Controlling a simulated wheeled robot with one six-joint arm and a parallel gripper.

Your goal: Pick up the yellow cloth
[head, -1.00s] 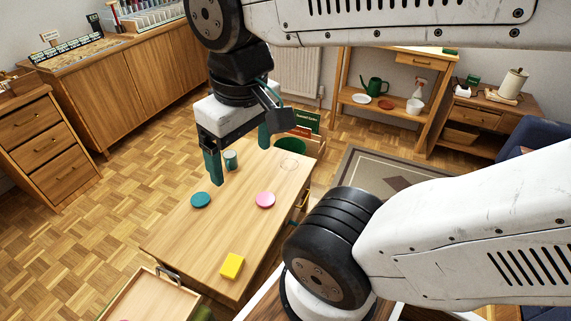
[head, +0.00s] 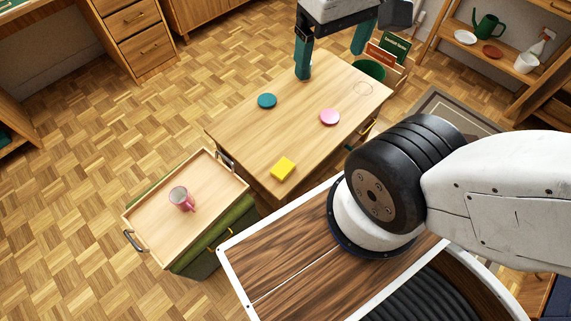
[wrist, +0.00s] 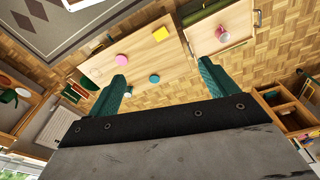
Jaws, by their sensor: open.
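The yellow cloth (head: 283,168) is a small folded block lying flat near the front edge of the wooden table (head: 250,140). It also shows in the wrist view (wrist: 161,34), near the table's far edge there. My gripper (head: 335,52) has its teal fingers apart with nothing between them. It hangs over the far end of the table, well away from the cloth. Both fingertips show in the wrist view (wrist: 163,65).
A teal disc (head: 267,101) and a pink disc (head: 330,117) lie on the table beyond the cloth. A tray (head: 215,206) with a pink mug (head: 182,199) stands at lower left on a green base. A green bin (head: 370,70) stands at the table's far end.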

